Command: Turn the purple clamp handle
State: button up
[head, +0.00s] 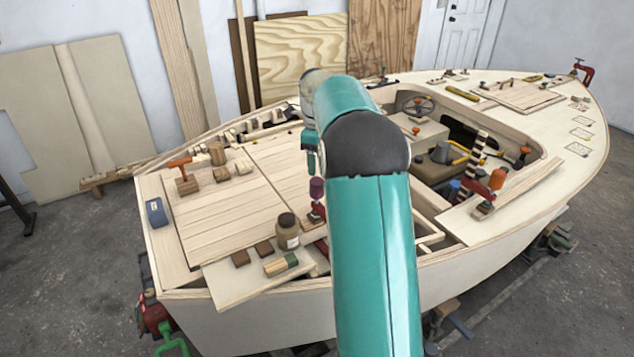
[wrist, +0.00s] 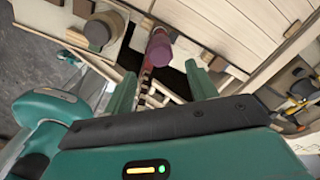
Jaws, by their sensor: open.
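The purple clamp handle (head: 317,188) stands upright near the inner edge of the boat's deck, just left of my arm in the head view. In the wrist view the purple handle (wrist: 158,48) is seen from above, beyond the fingertips and between their lines. Its red and dark clamp bar runs down below it. My gripper (wrist: 161,80) is open, one green finger on each side, with nothing held. The fingers look apart from the handle; the exact gap cannot be told. In the head view my arm hides most of the gripper.
A brown jar (head: 287,236) stands close to the handle, left of it; the jar also shows in the wrist view (wrist: 98,34). Small wood blocks lie near it. An orange-handled clamp (head: 497,180) stands right of my arm. The left deck planks (head: 225,215) are mostly clear.

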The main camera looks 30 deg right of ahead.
aim_at(317, 182)
notch_tip(317, 182, down, 8)
jog(key=shift+d+f, duration=0.1)
jog(key=c, duration=1)
jog(key=shift+n, duration=0.3)
